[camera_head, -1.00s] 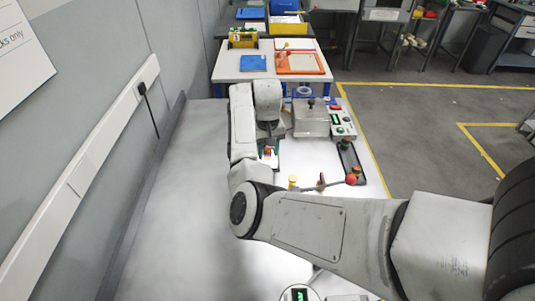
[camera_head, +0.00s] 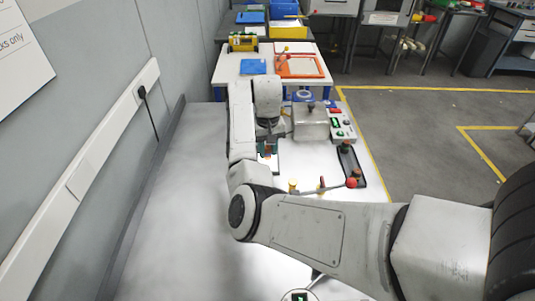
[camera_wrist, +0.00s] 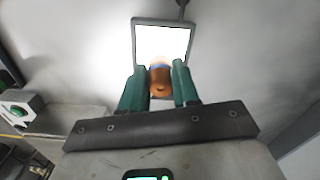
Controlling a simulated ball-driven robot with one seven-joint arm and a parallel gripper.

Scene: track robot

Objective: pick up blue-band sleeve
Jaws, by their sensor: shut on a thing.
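The blue-band sleeve (camera_wrist: 159,78) is a copper-brown cylinder with a blue band near its far end. In the wrist view it sits between the two green fingers of my gripper (camera_wrist: 160,80), which is shut on it. A pale square tray with a dark rim (camera_wrist: 136,42) lies behind the sleeve in that view. In the head view my gripper (camera_head: 268,148) is at the tray (camera_head: 276,165), and the sleeve is small and mostly hidden there. I cannot tell whether the sleeve still touches the tray.
Right of my gripper stand a metal box (camera_head: 310,120) and a button panel (camera_head: 342,126). A dark narrow tray (camera_head: 346,157) with brown parts and a red-knobbed lever (camera_head: 351,183) are nearby. The white bench is clear at left, bounded by the wall.

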